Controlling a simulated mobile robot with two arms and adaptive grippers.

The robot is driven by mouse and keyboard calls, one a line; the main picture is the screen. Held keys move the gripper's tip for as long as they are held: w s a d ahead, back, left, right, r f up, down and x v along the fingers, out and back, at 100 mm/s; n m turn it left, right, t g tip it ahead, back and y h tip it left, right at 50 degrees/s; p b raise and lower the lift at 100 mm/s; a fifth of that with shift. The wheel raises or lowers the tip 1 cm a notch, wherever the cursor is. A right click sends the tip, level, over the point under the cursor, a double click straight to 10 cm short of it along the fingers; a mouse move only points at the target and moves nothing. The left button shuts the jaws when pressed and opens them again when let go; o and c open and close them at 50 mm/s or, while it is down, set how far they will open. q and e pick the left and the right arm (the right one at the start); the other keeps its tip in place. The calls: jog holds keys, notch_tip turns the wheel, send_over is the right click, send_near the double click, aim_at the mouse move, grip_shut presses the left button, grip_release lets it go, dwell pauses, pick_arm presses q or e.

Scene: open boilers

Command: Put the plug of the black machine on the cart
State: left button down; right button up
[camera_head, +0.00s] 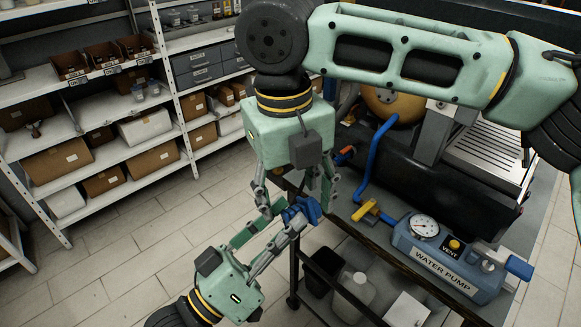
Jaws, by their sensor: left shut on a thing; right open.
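A small blue part (305,209), which looks like the plug, is in the air beside the cart's left edge. My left gripper (288,217) comes up from the bottom left and is shut on it. My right gripper (296,203) points down from above, open, with its fingers on either side of the blue part. I cannot tell whether they touch it. The cart (345,207) has a grey top with a dark edge. The black machine (440,150) stands on the right, partly hidden by my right arm.
On the cart are a blue water pump (445,262) with a gauge, a yellow-handled piece (371,211) and a blue hose (370,160). A black bin (322,270) and a white jug (354,293) sit lower. Shelves with boxes (60,160) stand left; tiled floor lies between.

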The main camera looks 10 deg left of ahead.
notch_tip(320, 180, down, 2)
jog(key=shift+f, duration=0.2)
pick_arm(q)
jog(key=shift+a+r, duration=0.1)
jog(key=shift+r, duration=0.05)
pick_arm(e)
jog(key=shift+f, duration=0.15)
pick_arm(q)
jog(key=shift+r, duration=0.1)
pick_arm(e)
jog(key=shift+o, duration=0.2)
pick_arm(q)
jog(key=shift+r, duration=0.15)
pick_arm(e)
jog(key=shift+s+a+f, duration=0.1)
jog(key=shift+s, duration=0.1)
jog(key=c, duration=1.2)
pick_arm(q)
jog(key=c, duration=1.9)
grip_release()
jog(key=shift+c, duration=0.2)
pick_arm(e)
jog(key=shift+c, duration=0.3)
pick_arm(q)
jog(key=shift+o, duration=0.9)
pick_arm(e)
grip_shut()
pick_arm(q)
jog(key=shift+o, duration=1.2)
